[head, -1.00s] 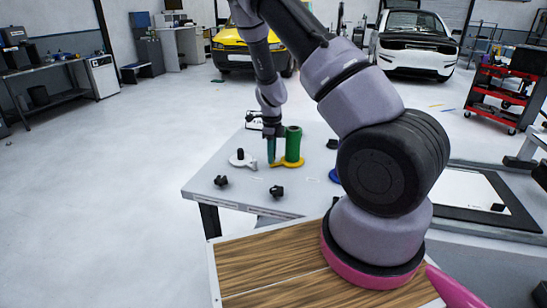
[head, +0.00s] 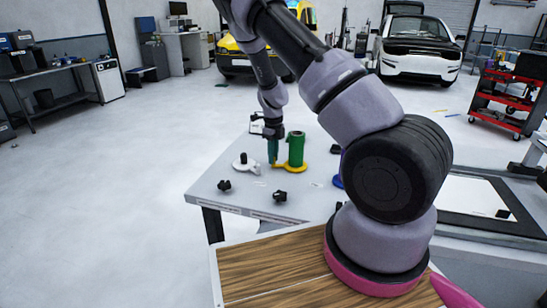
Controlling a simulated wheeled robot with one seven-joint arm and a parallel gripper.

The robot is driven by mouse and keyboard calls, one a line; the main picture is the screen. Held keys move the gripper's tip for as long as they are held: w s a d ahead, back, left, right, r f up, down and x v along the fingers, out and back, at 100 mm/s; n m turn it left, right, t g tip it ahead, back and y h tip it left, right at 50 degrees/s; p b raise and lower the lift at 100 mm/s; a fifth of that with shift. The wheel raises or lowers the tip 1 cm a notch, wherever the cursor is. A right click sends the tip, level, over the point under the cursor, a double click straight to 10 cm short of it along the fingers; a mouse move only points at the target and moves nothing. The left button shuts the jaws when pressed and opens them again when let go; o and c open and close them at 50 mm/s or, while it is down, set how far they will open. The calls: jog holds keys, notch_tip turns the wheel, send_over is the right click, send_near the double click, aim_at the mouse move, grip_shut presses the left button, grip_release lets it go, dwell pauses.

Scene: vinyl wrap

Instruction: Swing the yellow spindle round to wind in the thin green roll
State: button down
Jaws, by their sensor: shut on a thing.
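The yellow spindle (head: 292,168) lies flat on the grey table, its base showing under an upright green roll (head: 296,148). My gripper (head: 272,142) points down just left of the roll. It is shut on a narrow teal upright piece (head: 272,153), which stands at the left end of the yellow base. I cannot tell whether this piece is the spindle's handle or a separate thin roll. The fingers are too small to make out clearly.
A white spindle with a black knob (head: 244,163) stands left of my gripper. Two black knobs (head: 279,196) (head: 224,185) lie nearer the front edge of the grey table (head: 230,206). A blue piece (head: 338,181) is partly hidden behind my arm.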

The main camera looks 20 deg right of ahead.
jog(key=shift+d, duration=0.1)
dwell(0.4)
jog(key=c, duration=0.8)
grip_release()
jog(key=shift+r, duration=0.1)
notch_tip(320, 180, up, 11)
jog(key=shift+f, duration=0.2)
jog(key=shift+r, duration=0.1)
